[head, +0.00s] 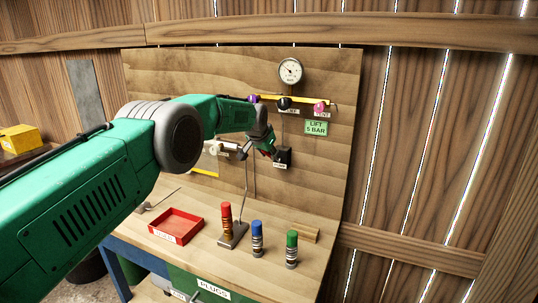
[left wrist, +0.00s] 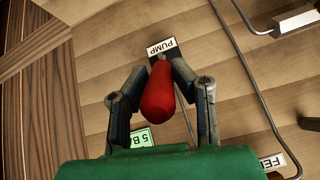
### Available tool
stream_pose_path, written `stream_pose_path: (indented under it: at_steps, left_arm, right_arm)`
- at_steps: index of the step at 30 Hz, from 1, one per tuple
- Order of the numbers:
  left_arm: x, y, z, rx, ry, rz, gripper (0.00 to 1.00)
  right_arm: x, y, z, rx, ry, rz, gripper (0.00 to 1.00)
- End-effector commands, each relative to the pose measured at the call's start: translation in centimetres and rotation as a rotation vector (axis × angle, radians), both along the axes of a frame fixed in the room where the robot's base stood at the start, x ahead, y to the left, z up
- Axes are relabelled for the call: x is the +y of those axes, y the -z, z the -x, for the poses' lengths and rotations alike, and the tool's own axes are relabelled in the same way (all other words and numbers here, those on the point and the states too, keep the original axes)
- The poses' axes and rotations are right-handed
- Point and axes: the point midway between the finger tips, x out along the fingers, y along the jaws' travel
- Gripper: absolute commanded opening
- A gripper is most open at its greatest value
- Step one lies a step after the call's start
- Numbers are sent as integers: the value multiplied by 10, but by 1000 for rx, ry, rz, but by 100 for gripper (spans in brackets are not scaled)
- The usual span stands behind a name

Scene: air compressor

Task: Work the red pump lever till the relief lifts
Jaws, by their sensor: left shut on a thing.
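The red pump lever (left wrist: 158,92) sits between the two fingers of my left gripper (left wrist: 160,90) in the left wrist view, and the gripper is shut on it. A "PUMP" label (left wrist: 161,47) is on the board just beyond it. In the head view my left gripper (head: 267,147) is at the board beside a dark pump block (head: 283,157), and the lever is mostly hidden there. A round gauge (head: 290,71) is on the board above; its reading is too small to tell. A green sign (head: 316,128) reads "LIFT 5 BAR". My right gripper is not in view.
Purple, black and pink knobs (head: 320,107) line a yellow pipe. On the bench stand a red tray (head: 177,226), red, blue (head: 257,238) and green (head: 292,249) ringed plugs, and a metal stand (head: 233,236). Thin pipes run down the board.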

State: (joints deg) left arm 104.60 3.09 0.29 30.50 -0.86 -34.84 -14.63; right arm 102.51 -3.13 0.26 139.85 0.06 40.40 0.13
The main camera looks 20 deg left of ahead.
Motion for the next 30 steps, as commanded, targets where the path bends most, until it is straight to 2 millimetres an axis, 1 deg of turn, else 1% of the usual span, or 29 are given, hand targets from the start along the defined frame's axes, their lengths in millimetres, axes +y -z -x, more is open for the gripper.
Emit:
stream_pose_path:
  at_steps: [1, 5, 6, 7, 15, 19, 23, 26, 28, 30]
  left_arm:
    - [-1, -4, -2, -10, 1, -1, 0]
    - [-2, -4, -2, -11, 2, 0, 0]
    - [-2, -4, -2, -11, 3, 1, 35]
    - [-2, -4, -2, -10, 2, 1, 41]
    - [-2, -3, 0, -7, 2, 1, 41]
    - [-3, -5, 2, -5, 2, 1, 41]
    - [-3, -12, 7, -3, 3, 1, 41]
    - [-2, -21, 14, -4, 3, 2, 41]
    - [-2, -27, 20, -4, 3, 2, 41]
    - [-2, -38, 28, -5, 2, 2, 41]
  right_arm:
    - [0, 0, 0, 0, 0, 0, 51]
    - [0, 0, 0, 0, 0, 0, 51]
    - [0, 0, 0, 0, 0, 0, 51]
    - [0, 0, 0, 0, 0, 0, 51]
    - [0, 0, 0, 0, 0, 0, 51]
    - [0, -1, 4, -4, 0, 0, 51]
    - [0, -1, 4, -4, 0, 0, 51]
    - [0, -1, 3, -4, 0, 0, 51]
    - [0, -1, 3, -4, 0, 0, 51]
    - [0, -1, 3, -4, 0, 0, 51]
